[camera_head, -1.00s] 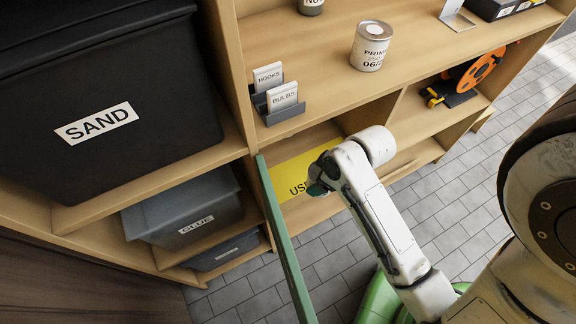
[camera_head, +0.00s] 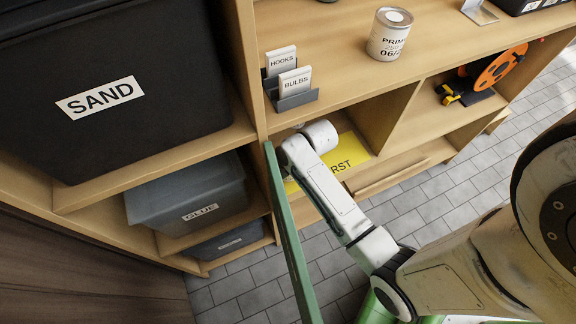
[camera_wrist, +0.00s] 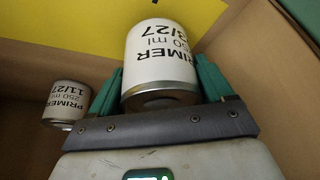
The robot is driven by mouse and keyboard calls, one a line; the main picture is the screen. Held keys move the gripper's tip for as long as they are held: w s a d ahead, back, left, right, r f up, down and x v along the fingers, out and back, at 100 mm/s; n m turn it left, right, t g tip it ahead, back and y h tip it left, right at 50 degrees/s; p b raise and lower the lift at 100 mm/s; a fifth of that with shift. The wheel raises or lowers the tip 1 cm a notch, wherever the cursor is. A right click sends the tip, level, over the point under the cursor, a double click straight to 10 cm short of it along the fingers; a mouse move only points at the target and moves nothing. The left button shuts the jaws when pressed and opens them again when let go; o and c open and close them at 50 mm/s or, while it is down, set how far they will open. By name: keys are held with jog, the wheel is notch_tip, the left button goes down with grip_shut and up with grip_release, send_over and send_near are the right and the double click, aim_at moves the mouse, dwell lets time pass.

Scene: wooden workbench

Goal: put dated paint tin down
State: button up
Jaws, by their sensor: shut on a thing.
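In the wrist view, my gripper (camera_wrist: 160,84) is shut on a white paint tin (camera_wrist: 160,55) with a metal rim. Its label reads PRIMER, 250 ml and a date ending in 3/27; the first digit is hard to read. A second primer tin (camera_wrist: 67,103), dated 11/27, stands apart to the left. A yellow panel (camera_wrist: 75,18) shows beyond the held tin; I cannot tell whether the tin touches anything there. In the head view, my arm reaches into the lower compartment with the yellow panel (camera_head: 346,153), lettered in part "RST". My gripper and the held tin are hidden there.
A green door edge (camera_head: 290,235) stands close left of my arm. On the shelf above are a primer tin (camera_head: 390,35) dated 06/2-something and a card holder (camera_head: 297,100). A black SAND bin (camera_head: 150,130) and grey GLUE bin (camera_head: 190,190) stand left.

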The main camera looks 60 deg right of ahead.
jog(key=shift+f, duration=0.75)
jog(key=shift+f, duration=0.15)
jog(key=o, duration=1.2)
jog(key=shift+p+v, duration=0.7)
jog(key=shift+v, duration=3.1)
jog(key=s+a+r+g, duration=0.1)
jog(key=s+a+r, duration=0.1)
jog(key=s+a, duration=0.1)
jog(key=s+a+r+g, duration=0.1)
jog(key=s+a, duration=0.3)
jog(key=s+a+r+g, duration=0.1)
jog(key=s+a+r, duration=0.1)
jog(key=s+a, duration=0.1)
jog(key=shift+s+a+r, duration=0.15)
jog(key=shift+s+a, duration=0.05)
jog(key=shift+s, duration=0.15)
jog(key=shift+s+a+r, duration=0.15)
jog(key=shift+s, duration=0.25)
